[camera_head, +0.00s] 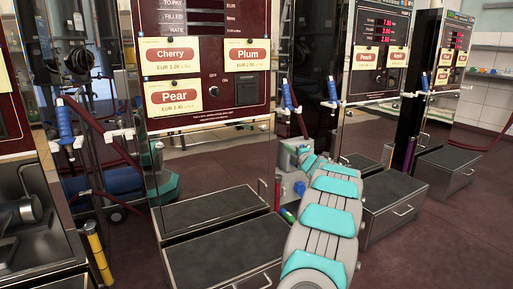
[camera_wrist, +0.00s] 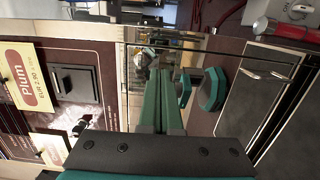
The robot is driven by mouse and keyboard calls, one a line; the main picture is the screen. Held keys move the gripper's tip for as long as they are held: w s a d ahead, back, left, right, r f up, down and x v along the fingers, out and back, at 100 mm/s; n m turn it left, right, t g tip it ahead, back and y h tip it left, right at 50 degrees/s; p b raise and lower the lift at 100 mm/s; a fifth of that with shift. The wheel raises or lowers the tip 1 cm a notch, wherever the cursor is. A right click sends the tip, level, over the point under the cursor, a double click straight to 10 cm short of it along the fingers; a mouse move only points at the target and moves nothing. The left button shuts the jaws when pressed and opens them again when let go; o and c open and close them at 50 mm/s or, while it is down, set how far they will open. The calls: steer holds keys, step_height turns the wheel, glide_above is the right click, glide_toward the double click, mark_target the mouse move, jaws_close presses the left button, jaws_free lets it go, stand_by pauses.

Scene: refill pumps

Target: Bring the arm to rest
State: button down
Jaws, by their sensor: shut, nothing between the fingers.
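My gripper (camera_wrist: 163,78) shows in the wrist view with its two long green fingers side by side and closed together, nothing between them. The fingers point toward the glossy lower panel of the pump with the Plum sign (camera_wrist: 28,78); I cannot tell the distance. In the head view my grey and teal arm (camera_head: 325,215) reaches from the bottom edge up and forward, just right of that pump. The gripper itself is not clearly seen there.
The pump with Cherry (camera_head: 172,56), Plum and Pear signs stands left of my arm, with a black-topped step (camera_head: 235,262) below. Another pump (camera_head: 378,45) and a step (camera_head: 395,192) stand to the right. A yellow post (camera_head: 97,255) is at left. Dark red floor is open at right.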

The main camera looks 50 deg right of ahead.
steer(key=w+a+r+m+g+h, duration=0.1)
steer(key=w+a+r+m+g, duration=0.2)
steer(key=a, duration=0.4)
steer(key=w+a+r+m+g, duration=0.1)
steer(key=w+a+m, duration=0.2)
steer(key=w+a, duration=0.3)
steer(key=s+a+f+m+g, duration=0.2)
steer(key=a+m, duration=0.1)
steer(key=a, duration=1)
steer(key=s+a+f+m+g+y, duration=0.1)
steer(key=s+a+f+g+y, duration=0.3)
steer(key=a, duration=0.7)
steer(key=s+a+f+m+g, duration=0.15)
steer(key=s+a, duration=0.45)
steer(key=a, duration=0.6)
steer(key=s+a+f+g+y, duration=0.2)
steer(key=s+a+f+g, duration=0.1)
steer(key=s+a, duration=0.8)
steer(key=s+a+f+m+g+y+p, duration=0.1)
steer(key=s+a+f+g+y, duration=0.1)
steer(key=s+a, duration=1)
steer(key=s+f+g, duration=0.1)
steer(key=s, duration=0.6)
steer(key=shift+f+y, duration=0.3)
steer(key=shift+y, duration=0.1)
steer(key=shift+m+g, duration=0.25)
